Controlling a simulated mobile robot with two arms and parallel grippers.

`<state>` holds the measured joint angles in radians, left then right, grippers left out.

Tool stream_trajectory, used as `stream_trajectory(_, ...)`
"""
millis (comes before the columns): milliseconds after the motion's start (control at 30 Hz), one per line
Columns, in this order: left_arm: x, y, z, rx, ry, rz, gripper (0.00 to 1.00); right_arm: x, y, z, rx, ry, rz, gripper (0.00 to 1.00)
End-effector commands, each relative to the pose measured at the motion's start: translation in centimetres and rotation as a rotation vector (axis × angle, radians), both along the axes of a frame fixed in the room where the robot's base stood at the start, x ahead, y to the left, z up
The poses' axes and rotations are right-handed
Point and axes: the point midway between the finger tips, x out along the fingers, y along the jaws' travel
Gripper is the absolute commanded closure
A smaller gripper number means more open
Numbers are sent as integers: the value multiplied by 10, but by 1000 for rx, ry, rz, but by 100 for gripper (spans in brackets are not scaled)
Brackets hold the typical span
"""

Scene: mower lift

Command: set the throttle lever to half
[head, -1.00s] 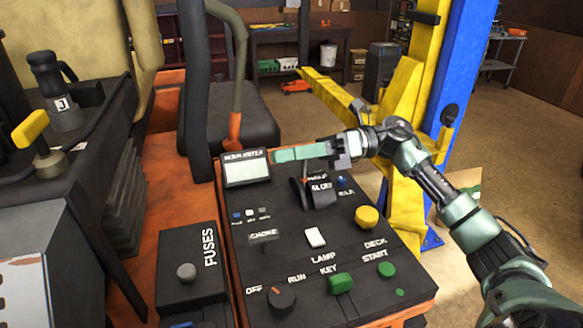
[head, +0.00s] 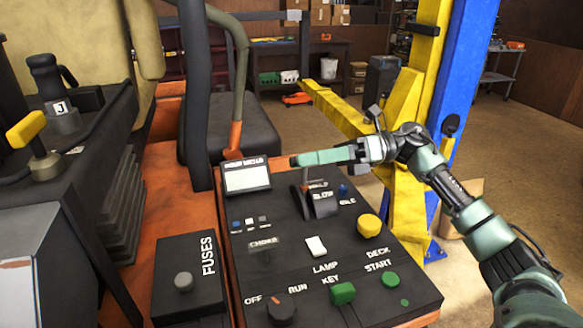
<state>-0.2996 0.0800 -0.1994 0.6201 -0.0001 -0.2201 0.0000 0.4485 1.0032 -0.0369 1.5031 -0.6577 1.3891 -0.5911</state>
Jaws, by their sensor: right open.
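The throttle lever (head: 304,182) is a short dark lever on the black control panel, beside a dark wedge marked SLOW (head: 322,204). Another label above SLOW is partly covered and hard to read, and IDLE is to the right. The lever's upper end is hidden behind or just under my right gripper (head: 298,160). That gripper is open, with its green fingers pointing left across the top of the lever area. I cannot tell whether it touches the lever. My left gripper is not in view.
A yellow and blue lift post (head: 460,70) stands behind my right arm.

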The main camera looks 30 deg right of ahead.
Motion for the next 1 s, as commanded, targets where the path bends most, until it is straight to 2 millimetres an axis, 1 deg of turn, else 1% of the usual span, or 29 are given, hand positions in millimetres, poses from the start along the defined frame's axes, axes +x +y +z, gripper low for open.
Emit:
stream_trajectory(33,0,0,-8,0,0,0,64,-2,-10,-4,-1,-1,-3,58)
stream_trajectory(100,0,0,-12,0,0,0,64,-5,-20,-3,-1,0,-2,58)
stream_trajectory(200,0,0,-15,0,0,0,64,-7,-31,-2,-1,0,-1,58)
stream_trajectory(300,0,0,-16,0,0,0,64,-9,-37,-1,1,0,0,58)
stream_trajectory(1000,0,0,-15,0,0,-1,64,-10,-38,0,1,0,1,58)
